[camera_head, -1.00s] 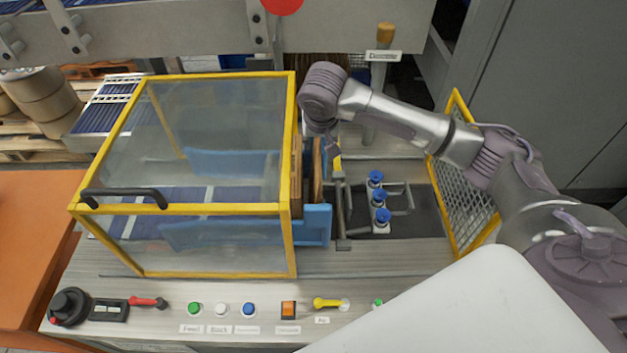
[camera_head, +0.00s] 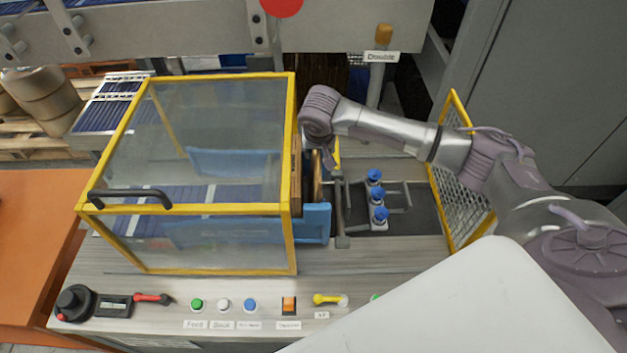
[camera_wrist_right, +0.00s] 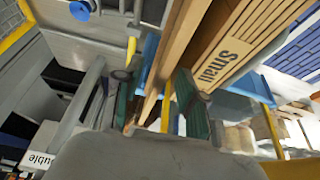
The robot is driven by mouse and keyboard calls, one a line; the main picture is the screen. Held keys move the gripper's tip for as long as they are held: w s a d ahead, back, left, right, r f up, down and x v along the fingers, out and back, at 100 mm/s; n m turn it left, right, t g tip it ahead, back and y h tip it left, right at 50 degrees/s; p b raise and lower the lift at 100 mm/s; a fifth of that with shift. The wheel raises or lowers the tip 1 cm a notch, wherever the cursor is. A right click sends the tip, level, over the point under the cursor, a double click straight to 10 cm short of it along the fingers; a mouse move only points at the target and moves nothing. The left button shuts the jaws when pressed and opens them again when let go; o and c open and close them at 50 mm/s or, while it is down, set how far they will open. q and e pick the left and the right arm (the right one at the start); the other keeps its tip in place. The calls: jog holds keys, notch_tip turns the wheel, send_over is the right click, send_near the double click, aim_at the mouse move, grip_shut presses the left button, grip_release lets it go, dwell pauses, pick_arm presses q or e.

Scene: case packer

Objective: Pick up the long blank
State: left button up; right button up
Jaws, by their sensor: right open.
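Brown cardboard blanks (camera_head: 318,172) stand on edge in a magazine just right of the yellow-framed guard. In the right wrist view a thick stack of blanks (camera_wrist_right: 215,45) is printed "Small", and a thin brown blank edge (camera_wrist_right: 152,98) stands beside it. I cannot tell by a label which one is the long blank. My right gripper (camera_head: 326,158) hangs over the magazine, mostly hidden by its own wrist in the head view. In the wrist view its two green-padded fingers (camera_wrist_right: 155,95) are open, with the thin brown edge between them. My left gripper is not in view.
A yellow-framed clear guard (camera_head: 292,190) stands close on the left. Blue plates (camera_head: 318,222) sit in front of the blanks. Blue-topped suction cups (camera_head: 379,196) stand to the right, with a yellow mesh guard (camera_head: 462,185) beyond. Buttons (camera_head: 250,305) line the front panel.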

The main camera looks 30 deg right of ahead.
jog(key=shift+f, duration=0.1)
dwell(0.4)
grip_shut()
